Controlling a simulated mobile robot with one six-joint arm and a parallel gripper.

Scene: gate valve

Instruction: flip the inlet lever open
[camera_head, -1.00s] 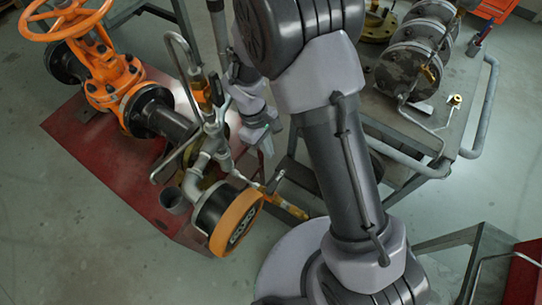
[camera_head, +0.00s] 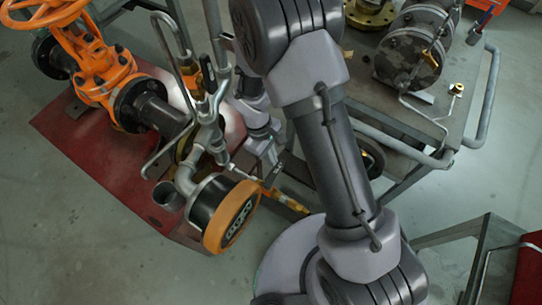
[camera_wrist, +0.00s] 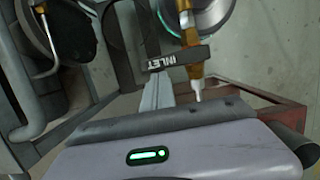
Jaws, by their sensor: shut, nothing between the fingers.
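The inlet lever (camera_wrist: 180,58) is a dark bar marked INLET, lying across a brass valve and thin pipe (camera_wrist: 188,33) in the wrist view. In the head view the lever (camera_head: 273,174) is small and dark beside the brass pipe fitting, right of the orange-rimmed gauge. My gripper (camera_wrist: 157,80) is shut and empty. Its fingertips are at the left part of the lever in the wrist view, overlapping its lower edge; I cannot tell whether they touch.
The orange-rimmed gauge (camera_head: 232,217) and grey pipes stand close to the left of my gripper. An orange handwheel valve (camera_head: 102,72) sits on the red skid base (camera_head: 72,136). A grey cart (camera_head: 425,135) with flanged parts stands to the right. Floor is clear at lower left.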

